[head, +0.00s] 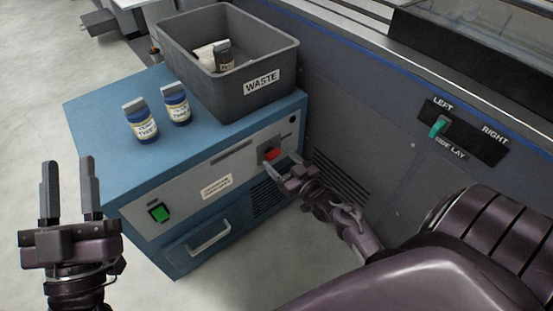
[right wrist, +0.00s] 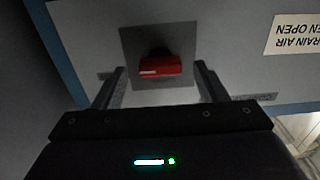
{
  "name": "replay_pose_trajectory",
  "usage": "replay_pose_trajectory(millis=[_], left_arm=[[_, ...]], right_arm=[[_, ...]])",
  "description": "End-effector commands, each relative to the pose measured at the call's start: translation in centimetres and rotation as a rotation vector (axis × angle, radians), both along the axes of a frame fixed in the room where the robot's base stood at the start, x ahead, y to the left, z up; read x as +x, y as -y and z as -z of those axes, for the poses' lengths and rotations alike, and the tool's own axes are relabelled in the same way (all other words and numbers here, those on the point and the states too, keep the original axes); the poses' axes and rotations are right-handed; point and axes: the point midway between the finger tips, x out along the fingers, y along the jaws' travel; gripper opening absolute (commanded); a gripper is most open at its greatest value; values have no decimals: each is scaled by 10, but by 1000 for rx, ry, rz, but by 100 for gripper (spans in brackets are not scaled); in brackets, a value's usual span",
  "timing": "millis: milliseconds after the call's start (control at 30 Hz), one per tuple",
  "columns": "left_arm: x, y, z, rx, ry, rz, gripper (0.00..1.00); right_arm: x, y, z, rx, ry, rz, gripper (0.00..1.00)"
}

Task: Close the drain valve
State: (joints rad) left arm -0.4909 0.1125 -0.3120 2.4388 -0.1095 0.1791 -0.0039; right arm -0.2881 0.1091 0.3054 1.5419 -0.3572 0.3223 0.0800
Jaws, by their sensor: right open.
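The drain valve's red handle (head: 272,154) is on the front panel of the blue cabinet, near its right end. In the right wrist view the red handle (right wrist: 160,66) sits on a square grey plate (right wrist: 133,42). My right gripper (head: 276,167) is open at the handle; in the right wrist view its fingers (right wrist: 160,85) stand on either side, apart from the handle. Whether they touch it in depth I cannot tell. My left gripper (head: 67,180) is open and empty, pointing up, left of the cabinet.
The blue cabinet (head: 95,115) carries two labelled bottles (head: 141,122) (head: 176,104) and a grey waste bin (head: 230,98). A green switch (head: 159,212) and a drawer handle (head: 208,238) are on its front. A side lay lever (head: 438,127) is on the machine at right.

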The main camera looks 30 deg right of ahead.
Motion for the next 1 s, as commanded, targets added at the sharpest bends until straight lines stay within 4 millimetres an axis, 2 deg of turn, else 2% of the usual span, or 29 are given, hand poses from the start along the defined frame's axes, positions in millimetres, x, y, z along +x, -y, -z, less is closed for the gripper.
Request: replay_pose_trajectory(millis=[100,300,633,1000], left_arm=[[-8,-4,-17,-35,88,-1,36],[-17,-8,-34,-71,175,-2,36],[-19,-10,-37,-78,192,-2,36],[-19,-10,-37,-77,191,-4,36]], right_arm=[[10,-1,1,0,0,0,66],[19,-2,1,0,0,0,66],[20,-2,0,0,-1,0,66],[20,-2,0,0,-1,0,21]])
